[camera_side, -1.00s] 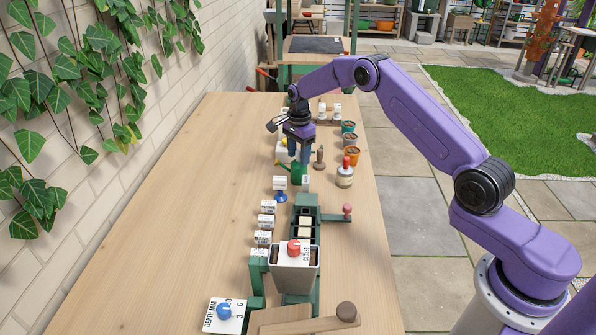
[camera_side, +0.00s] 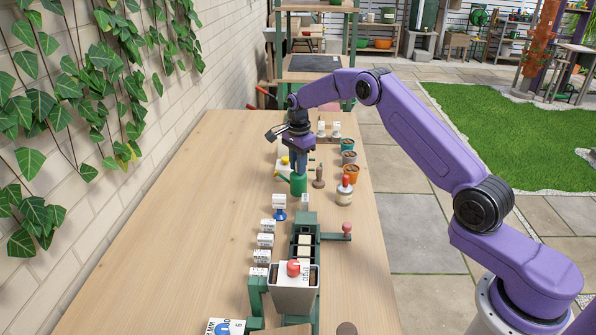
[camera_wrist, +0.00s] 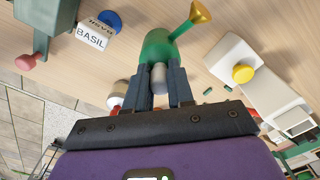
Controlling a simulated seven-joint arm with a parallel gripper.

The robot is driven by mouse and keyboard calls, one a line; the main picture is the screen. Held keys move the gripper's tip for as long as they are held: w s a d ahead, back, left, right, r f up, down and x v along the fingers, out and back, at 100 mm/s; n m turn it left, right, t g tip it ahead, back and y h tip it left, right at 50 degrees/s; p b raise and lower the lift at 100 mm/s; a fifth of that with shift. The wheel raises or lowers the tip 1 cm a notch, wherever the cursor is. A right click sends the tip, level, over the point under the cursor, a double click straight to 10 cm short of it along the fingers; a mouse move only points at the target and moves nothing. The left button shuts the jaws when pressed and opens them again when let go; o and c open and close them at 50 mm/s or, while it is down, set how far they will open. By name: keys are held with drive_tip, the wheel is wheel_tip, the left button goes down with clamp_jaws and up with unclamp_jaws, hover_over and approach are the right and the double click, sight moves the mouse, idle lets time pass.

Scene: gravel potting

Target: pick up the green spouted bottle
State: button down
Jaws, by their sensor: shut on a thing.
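The green spouted bottle (camera_side: 299,184) is at the middle of the bench in the side view, below my gripper (camera_side: 300,168). It looks about upright. In the wrist view the bottle (camera_wrist: 158,46) shows its green body, a gold-tipped spout pointing up and right, and a grey neck or cap between my fingers. My gripper (camera_wrist: 164,88) is shut on this grey part. I cannot tell whether the bottle's base touches the wood.
A white block with a yellow knob (camera_wrist: 243,73) is close to the bottle. A BASIL label block (camera_wrist: 93,34) stands on the other side. A red-capped bottle (camera_side: 344,190), a brown-handled tool (camera_side: 319,177) and pots (camera_side: 351,173) stand to the right. The bench's left part is clear.

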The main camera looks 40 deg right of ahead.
drive_tip(key=s+a+r, duration=0.1)
drive_tip(key=s+r, duration=0.9)
drive_tip(key=s, duration=0.4)
drive_tip(key=shift+r, duration=0.2)
